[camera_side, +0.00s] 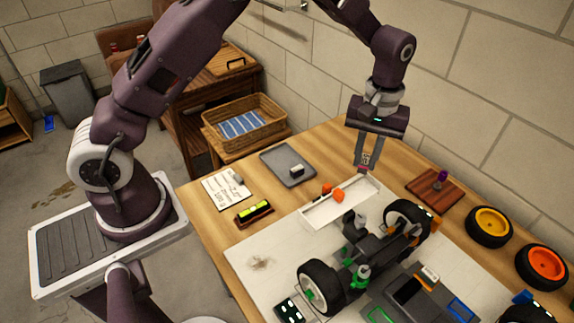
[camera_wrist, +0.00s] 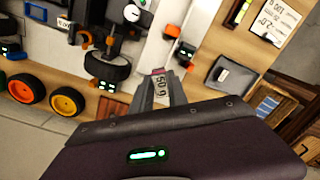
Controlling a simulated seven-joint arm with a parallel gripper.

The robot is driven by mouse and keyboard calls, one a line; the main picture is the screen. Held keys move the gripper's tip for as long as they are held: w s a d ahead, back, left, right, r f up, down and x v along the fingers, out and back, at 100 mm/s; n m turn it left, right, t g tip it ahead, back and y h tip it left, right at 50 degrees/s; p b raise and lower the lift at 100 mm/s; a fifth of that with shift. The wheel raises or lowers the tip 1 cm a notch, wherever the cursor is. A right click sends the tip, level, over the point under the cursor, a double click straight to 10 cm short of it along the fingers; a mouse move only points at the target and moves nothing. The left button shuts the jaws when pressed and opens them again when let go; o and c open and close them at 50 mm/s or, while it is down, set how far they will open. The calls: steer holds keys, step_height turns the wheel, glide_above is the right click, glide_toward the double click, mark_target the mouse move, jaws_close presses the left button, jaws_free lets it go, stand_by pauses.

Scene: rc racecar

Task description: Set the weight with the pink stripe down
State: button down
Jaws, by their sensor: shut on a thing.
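My gripper (camera_side: 366,158) is shut on a small grey weight (camera_side: 364,160) and holds it in the air near the right end of the white wing. In the wrist view the weight (camera_wrist: 160,87) sits between my fingertips (camera_wrist: 161,82). It shows a "50 g" label and a pink stripe on its end. The white wing (camera_side: 318,214) of the racecar (camera_side: 375,247) lies below and to the left of my gripper in the side view, with two orange pieces (camera_side: 338,195) on it.
A grey tray (camera_side: 275,159) with a small pale block (camera_side: 297,169) lies at the back left. A printed card (camera_side: 218,190) bears another small block (camera_side: 238,179). A yellow level (camera_side: 254,211) is beside it.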

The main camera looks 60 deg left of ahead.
steer(key=w+a+n, duration=0.2)
steer(key=a+n, duration=1.2)
steer(key=a, duration=0.1)
steer(key=n, duration=1.5)
glide_above(280, 155)
step_height(280, 155, down, 18)
steer(key=shift+a+f, duration=0.1)
steer(key=c, duration=1.3)
jaws_free()
